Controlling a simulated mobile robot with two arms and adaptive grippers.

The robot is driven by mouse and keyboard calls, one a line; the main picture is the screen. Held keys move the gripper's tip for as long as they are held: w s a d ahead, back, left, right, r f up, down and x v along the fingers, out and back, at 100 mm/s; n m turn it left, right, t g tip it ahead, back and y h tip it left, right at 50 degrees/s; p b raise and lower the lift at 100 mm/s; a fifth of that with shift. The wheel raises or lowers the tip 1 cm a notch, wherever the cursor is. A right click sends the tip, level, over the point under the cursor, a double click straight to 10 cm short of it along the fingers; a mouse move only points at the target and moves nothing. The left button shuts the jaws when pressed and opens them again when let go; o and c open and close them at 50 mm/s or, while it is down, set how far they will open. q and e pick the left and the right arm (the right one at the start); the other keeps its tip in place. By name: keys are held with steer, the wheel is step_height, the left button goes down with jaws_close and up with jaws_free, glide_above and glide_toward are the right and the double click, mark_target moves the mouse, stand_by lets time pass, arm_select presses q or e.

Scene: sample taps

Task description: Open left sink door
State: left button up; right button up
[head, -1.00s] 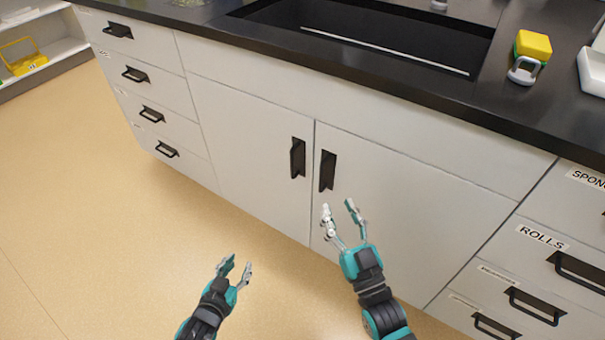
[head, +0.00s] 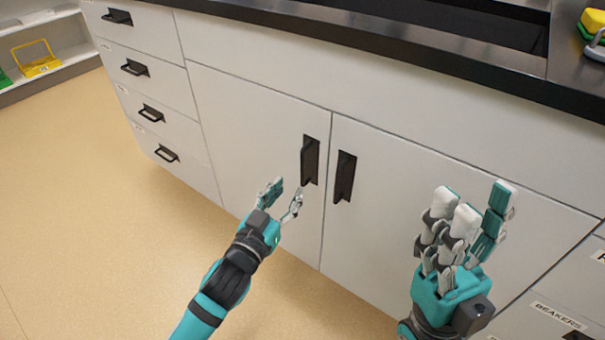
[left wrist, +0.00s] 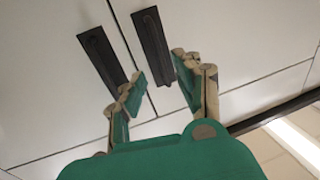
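The left sink door (head: 255,150) is a white cabinet panel that stands shut, with a black vertical handle (head: 310,160) near its right edge. My left gripper (head: 283,192) is open and empty, just below and left of this handle, apart from it. My right gripper (head: 476,205) is raised in front of the right door (head: 390,220), open and empty.
The right door is shut, with its own black handle (head: 344,176) beside the seam. Drawers (head: 140,75) stand at left, more at lower right. The dark countertop (head: 400,45) overhangs above. The floor (head: 90,220) in front is clear.

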mark_target(301, 172)
arm_select(q)
steer(key=b+x, duration=0.2)
steer(key=x, duration=0.5)
steer(key=shift+w+d+f, duration=0.1)
steer(key=shift+w+d, duration=0.05)
steer(key=shift+w, duration=0.05)
steer(key=shift+w+d, duration=0.15)
steer(key=shift+w, duration=0.3)
jaws_close()
